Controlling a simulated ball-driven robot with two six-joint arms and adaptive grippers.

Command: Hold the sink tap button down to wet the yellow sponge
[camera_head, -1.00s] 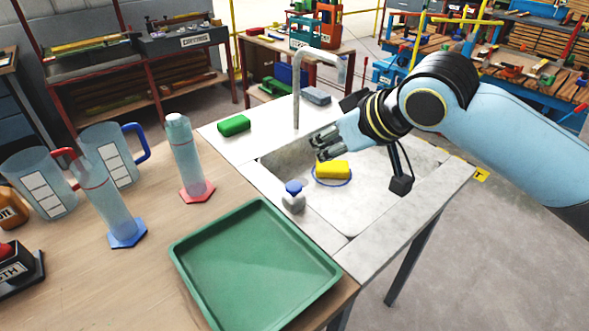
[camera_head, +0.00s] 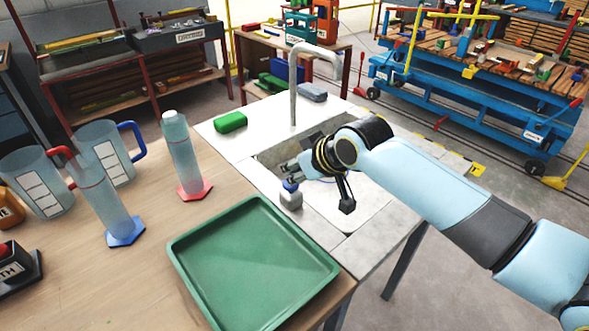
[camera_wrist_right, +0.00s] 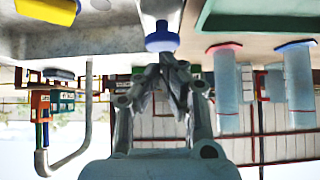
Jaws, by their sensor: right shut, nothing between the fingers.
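The sink tap button (camera_head: 290,186) is a blue cap on a short grey-white body at the sink's near left edge. It also shows in the right wrist view (camera_wrist_right: 162,40). My right gripper (camera_head: 286,172) is shut and empty, with its fingertips right at the blue cap; I cannot tell whether they touch it. The yellow sponge (camera_wrist_right: 47,11) shows at the top left of the right wrist view, in the sink basin. In the head view my right arm hides it. The grey tap spout (camera_head: 293,85) rises behind the basin. My left gripper is out of view.
A green tray (camera_head: 255,270) lies in front of the sink. Bottles with red (camera_head: 194,190) and blue (camera_head: 125,232) bases and jugs stand left. A green block (camera_head: 230,122) and a grey block (camera_head: 312,92) lie on the sink's back rim.

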